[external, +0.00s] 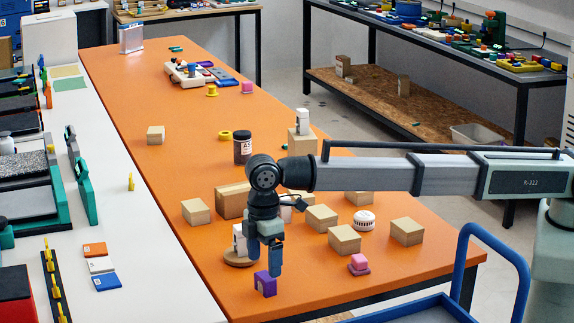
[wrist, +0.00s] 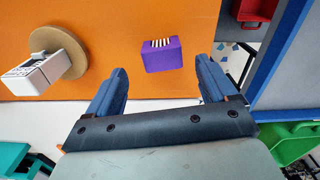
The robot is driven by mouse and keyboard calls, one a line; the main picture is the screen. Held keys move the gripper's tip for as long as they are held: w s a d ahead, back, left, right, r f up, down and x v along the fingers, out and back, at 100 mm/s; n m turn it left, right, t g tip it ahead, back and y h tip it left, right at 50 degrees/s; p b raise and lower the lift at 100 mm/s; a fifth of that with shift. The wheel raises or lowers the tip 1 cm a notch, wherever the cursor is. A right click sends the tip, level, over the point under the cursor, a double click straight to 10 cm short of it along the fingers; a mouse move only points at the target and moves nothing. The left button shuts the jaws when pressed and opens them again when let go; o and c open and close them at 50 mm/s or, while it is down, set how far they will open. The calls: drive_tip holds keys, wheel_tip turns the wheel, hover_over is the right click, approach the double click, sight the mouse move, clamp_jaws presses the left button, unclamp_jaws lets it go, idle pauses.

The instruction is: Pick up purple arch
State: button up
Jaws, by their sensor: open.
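The purple arch (external: 265,284) stands on the orange table near its front left edge. In the wrist view the purple arch (wrist: 162,54) lies ahead of the fingers, between their lines, with a striped light patch on its upper edge. My gripper (external: 268,262) is above and close to the arch in the external view. In the wrist view my gripper (wrist: 158,78) has its two blue fingers wide apart with nothing between them. I cannot tell the exact height gap between the fingertips and the arch.
A white block on a round wooden disc (wrist: 72,50) stands left of the arch in the wrist view. A pink piece (external: 358,264) and several cardboard boxes (external: 344,239) stand to the right and behind. A blue cart rail (external: 500,240) is beyond the table's right edge.

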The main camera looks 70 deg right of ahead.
sight(265, 275)
drive_tip(key=shift+s+a+f, duration=0.1)
drive_tip(key=shift+s+f, duration=0.05)
drive_tip(key=shift+f, duration=2.5)
drive_tip(key=c, duration=1.1)
drive_tip(key=shift+o, duration=0.2)
